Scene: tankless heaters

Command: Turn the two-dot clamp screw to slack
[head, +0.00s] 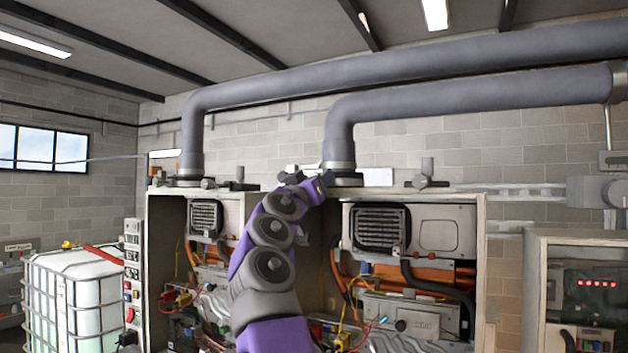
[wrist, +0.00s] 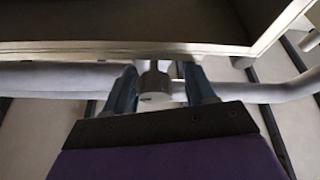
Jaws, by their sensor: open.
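My gripper (wrist: 159,76) is open in the wrist view, with one bluish finger on each side of a short grey knob-like cylinder (wrist: 154,84). I cannot tell whether the fingers touch it or how deep it sits between them. In the head view my purple arm rises to the top of the middle cabinet, and its far end hides much of the fitting there. Clamp-like fittings with upright stubs stand on the cabinet tops, one at the right (head: 427,174) and one at the left (head: 238,178). No two-dot mark is readable on any of them.
Two open heater cabinets, left (head: 150,250) and middle (head: 482,265), hold wiring and hoses. Thick grey pipes (head: 440,97) run above and drop to the cabinet tops. A white caged tank (head: 75,300) stands at left, and a panel with red lights (head: 597,284) at right.

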